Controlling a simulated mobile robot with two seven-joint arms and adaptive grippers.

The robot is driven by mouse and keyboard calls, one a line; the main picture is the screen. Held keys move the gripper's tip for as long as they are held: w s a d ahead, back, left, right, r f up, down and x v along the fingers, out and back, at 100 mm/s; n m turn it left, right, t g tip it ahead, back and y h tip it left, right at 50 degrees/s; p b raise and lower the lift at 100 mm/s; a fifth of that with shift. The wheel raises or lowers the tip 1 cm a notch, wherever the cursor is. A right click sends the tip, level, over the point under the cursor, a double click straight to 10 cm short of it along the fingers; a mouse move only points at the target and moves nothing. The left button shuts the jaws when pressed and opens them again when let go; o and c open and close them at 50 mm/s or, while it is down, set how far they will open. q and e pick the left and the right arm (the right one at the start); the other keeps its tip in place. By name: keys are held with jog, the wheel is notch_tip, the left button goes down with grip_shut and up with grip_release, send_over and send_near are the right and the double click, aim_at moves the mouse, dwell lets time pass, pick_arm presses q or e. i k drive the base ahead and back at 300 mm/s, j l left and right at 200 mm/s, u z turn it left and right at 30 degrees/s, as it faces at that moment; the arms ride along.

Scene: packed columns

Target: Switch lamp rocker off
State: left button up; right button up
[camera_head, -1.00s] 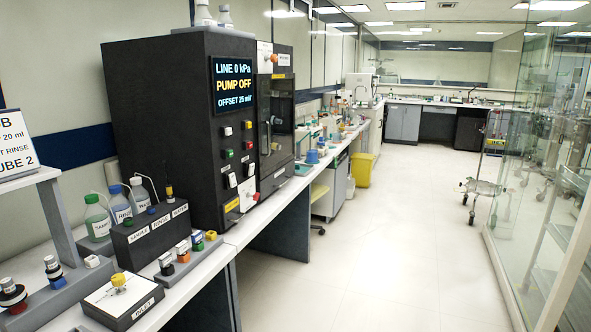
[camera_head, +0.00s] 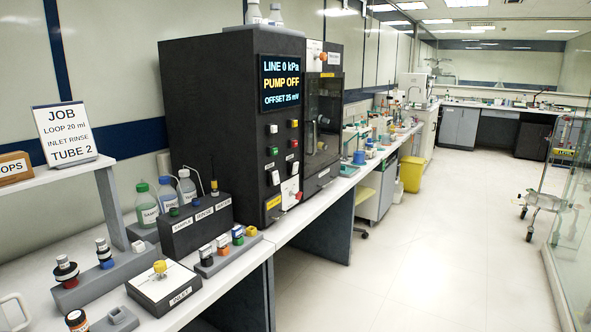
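The lamp rocker is not identifiable by its label at this size. A tall black instrument cabinet (camera_head: 215,130) stands on the bench. Its front carries two small white-and-black rocker switches, a left one (camera_head: 275,178) and a right one (camera_head: 295,168). Their labels are too small to read, and I cannot tell which way they are tipped. Above them are a white button (camera_head: 273,129), a green button (camera_head: 272,151) and red ones. The cabinet's screen (camera_head: 281,84) reads LINE 0 kPa, PUMP OFF, OFFSET 25 mV. Neither of my grippers is in view.
In front of the cabinet are a black holder (camera_head: 197,230) with bottles behind it, a block with coloured caps (camera_head: 229,256) and an INLET box (camera_head: 164,290). A JOB sign (camera_head: 66,134) stands on a shelf at left. The floor (camera_head: 430,260) right of the bench is clear.

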aim_at(296, 165)
jog(key=i+l+u, duration=0.15)
jog(key=i, duration=0.35)
jog(key=i+l+u, duration=0.1)
jog(key=i, duration=0.45)
jog(key=i+l+u, duration=0.15)
jog(key=i, duration=0.35)
jog(key=i+l+u, duration=0.1)
jog(key=i+l, duration=0.3)
jog(key=i+l+u, duration=0.15)
jog(key=i+l, duration=0.2)
jog(key=i, duration=0.2)
